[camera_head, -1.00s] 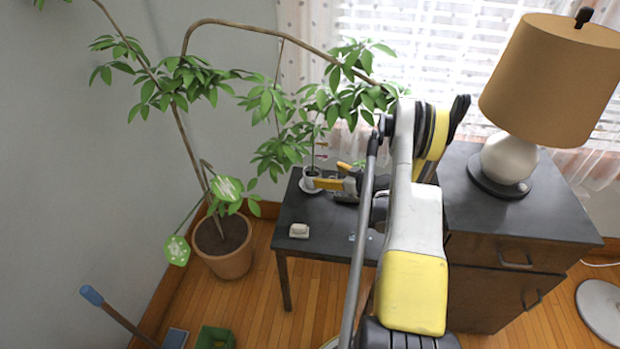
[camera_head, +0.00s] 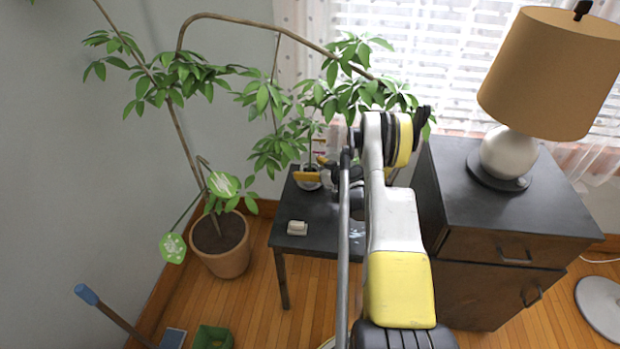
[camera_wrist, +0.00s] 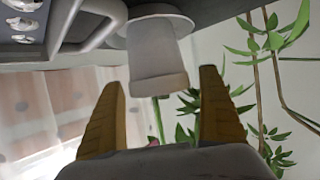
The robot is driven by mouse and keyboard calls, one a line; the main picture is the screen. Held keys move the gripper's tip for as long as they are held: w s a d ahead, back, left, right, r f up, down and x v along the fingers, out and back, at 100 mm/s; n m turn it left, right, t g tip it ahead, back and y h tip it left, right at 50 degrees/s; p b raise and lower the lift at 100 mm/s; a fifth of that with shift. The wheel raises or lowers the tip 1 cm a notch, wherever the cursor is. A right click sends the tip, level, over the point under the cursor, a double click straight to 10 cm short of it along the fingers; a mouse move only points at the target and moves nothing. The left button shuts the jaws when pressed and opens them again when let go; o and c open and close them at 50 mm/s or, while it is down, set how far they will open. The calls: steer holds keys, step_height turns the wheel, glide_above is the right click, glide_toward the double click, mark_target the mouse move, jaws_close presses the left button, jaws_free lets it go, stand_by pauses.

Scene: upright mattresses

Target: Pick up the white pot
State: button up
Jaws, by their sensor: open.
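The white pot (camera_head: 311,186) stands on a white saucer at the back left of the small dark table (camera_head: 285,238), partly hidden by my gripper in the head view. A thin green plant grows from it. In the wrist view, which is upside down, the white pot (camera_wrist: 158,62) hangs from the top on its saucer (camera_wrist: 178,20), with its rim toward me. My gripper (camera_wrist: 161,80) is open, its two yellow fingers spread on either side of the pot's rim line. It holds nothing. I cannot tell whether a finger touches the pot.
A small whitish block (camera_head: 297,228) lies near the table's front left. A grey handled object (camera_wrist: 85,22) stands close beside the pot. A large potted plant (camera_head: 222,245) stands left, its leaves overhanging the table. A dark cabinet (camera_head: 500,215) with a lamp (camera_head: 508,155) stands right.

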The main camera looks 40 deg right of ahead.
steer(key=c, duration=1.5)
steer(key=shift+r+p, duration=0.3)
steer(key=shift+r, duration=0.2)
step_height(320, 180, up, 4)
steer(key=shift+d+f+p, duration=0.1)
steer(key=shift+p, duration=1)
steer(key=s+d+r+p, duration=0.4)
steer(key=s+d+r, duration=0.2)
steer(key=s+d, duration=0.15)
steer(key=w+a+f+b, duration=0.1)
steer(key=w+a+b, duration=0.1)
steer(key=w+a+f+b, duration=0.1)
steer(key=w+a, duration=0.2)
steer(key=w+a+f+b, duration=0.2)
steer(key=shift+w+a+b, duration=0.2)
steer(key=shift+a+b, duration=0.1)
steer(key=shift+w+r, duration=0.1)
